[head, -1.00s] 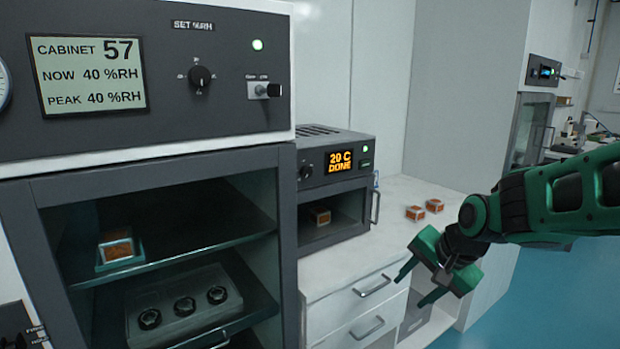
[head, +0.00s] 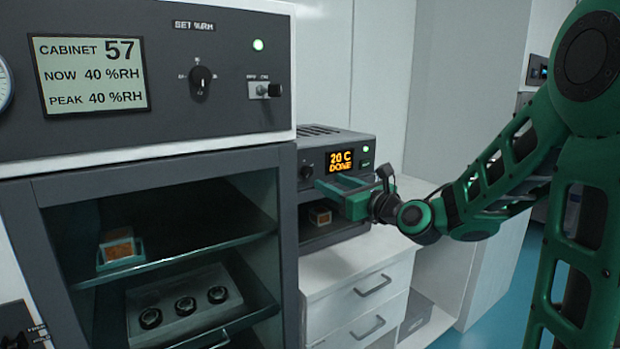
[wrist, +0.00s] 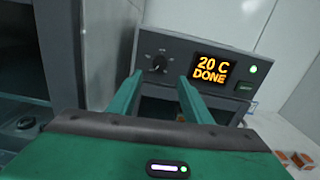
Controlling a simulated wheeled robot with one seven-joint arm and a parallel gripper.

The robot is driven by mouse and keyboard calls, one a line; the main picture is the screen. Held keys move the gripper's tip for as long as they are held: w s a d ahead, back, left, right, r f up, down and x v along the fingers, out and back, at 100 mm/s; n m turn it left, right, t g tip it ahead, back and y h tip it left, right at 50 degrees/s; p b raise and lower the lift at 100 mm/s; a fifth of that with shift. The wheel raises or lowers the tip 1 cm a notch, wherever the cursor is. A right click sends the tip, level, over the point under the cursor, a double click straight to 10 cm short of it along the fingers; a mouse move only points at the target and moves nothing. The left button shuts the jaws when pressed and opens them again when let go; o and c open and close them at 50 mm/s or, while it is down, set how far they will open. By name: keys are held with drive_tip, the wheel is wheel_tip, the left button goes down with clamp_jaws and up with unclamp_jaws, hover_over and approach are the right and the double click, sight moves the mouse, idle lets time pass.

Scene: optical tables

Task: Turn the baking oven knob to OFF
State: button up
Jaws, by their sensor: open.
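The baking oven (head: 345,140) is the small grey unit on the white counter, right of the big cabinet. Its display (head: 340,160) reads "20 C DONE". Its black round knob (head: 306,171) sits left of the display. In the wrist view the knob (wrist: 158,63) shows just beyond and between my fingertips, apart from them; its setting is too small to read. My gripper (head: 326,184) is open and empty in front of the oven's panel. In the wrist view its two green fingers (wrist: 160,80) point at the panel, one on each side of the knob.
The humidity cabinet (head: 150,180) with its own knob (head: 201,80) and switch stands close on the left. An orange-topped block (head: 320,215) sits inside the oven. Orange-topped blocks (wrist: 292,160) lie on the counter at the right.

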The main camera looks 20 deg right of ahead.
sight(309, 173)
drive_tip(key=x, duration=1)
drive_tip(key=shift+f, duration=0.1)
drive_tip(key=c, duration=1.1)
